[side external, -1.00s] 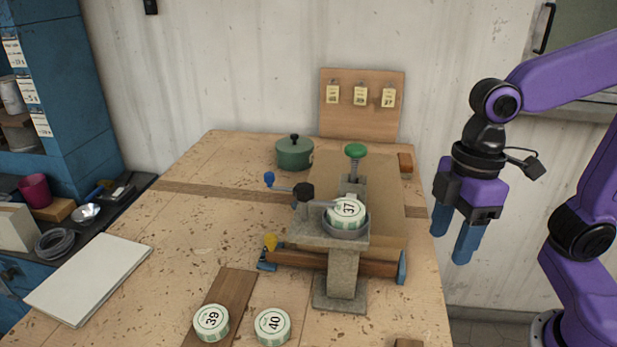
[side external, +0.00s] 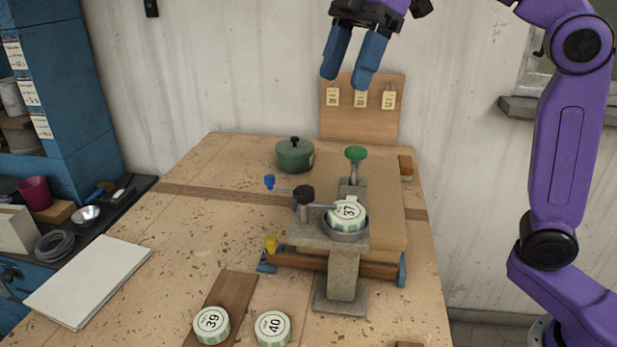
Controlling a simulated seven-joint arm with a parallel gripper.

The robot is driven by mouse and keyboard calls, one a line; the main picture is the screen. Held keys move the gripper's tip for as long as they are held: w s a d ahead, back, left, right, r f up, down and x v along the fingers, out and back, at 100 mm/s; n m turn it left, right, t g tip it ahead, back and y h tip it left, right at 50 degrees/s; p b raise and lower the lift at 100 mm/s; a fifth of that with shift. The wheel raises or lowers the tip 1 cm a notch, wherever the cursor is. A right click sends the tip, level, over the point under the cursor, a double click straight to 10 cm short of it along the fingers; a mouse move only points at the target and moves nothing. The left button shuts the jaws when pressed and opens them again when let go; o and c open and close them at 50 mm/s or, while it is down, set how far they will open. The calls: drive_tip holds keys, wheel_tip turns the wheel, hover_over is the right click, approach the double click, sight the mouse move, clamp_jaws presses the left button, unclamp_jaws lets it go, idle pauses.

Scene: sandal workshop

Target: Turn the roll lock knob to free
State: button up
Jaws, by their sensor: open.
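A grey stand fixture (side external: 343,275) stands on the workbench and holds a round piece marked 37 (side external: 347,213) in a cup (side external: 345,233). On and around it are a black knob (side external: 304,194), a green knob (side external: 356,153) on a post behind, a yellow knob (side external: 270,244) at front left and a blue ball (side external: 269,181) on a thin lever. I cannot tell which is the roll lock knob, and no lock marking is readable. My gripper (side external: 348,80) is open and empty, pointing down, high above the bench and apart from the fixture.
Pieces marked 39 (side external: 211,324) and 40 (side external: 272,327) lie at the front. A green lidded pot (side external: 295,155) stands at the back, beside an upright board with tags (side external: 362,120). A white slab (side external: 88,282) lies at left. The bench's left middle is clear.

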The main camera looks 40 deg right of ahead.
sight(305, 190)
drive_tip(key=x, duration=1.7)
drive_tip(key=shift+f, duration=0.25)
drive_tip(key=shift+c, duration=0.4)
drive_tip(key=c, duration=1)
